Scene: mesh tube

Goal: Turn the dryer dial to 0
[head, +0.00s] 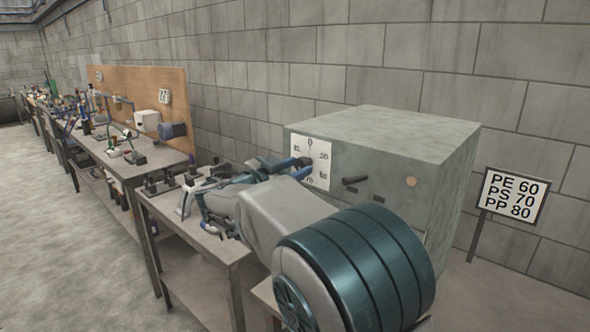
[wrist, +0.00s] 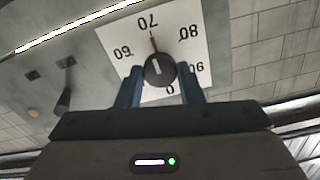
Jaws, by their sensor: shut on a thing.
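The dryer (head: 400,140) is a grey box with a white dial plate (head: 322,150) on its front. In the wrist view the plate (wrist: 195,20) appears upside down, with 60, 70, 80, 90 and 0 around a dark round dial (wrist: 160,72). A white line on the dial and a red mark above it point roughly toward 70; the 0 is at the bottom, near my gripper. My gripper (wrist: 160,86) is shut on the dial, one blue finger on each side. In the head view my gripper (head: 300,167) is at the plate and its fingers hide the dial.
A black handle (head: 355,180) sticks out of the dryer front beside the plate. A sign (head: 513,195) right of the dryer reads PE 60, PS 70, PP 80. Cluttered workbenches (head: 130,150) run along the wall at left; the floor (head: 60,220) before them is clear.

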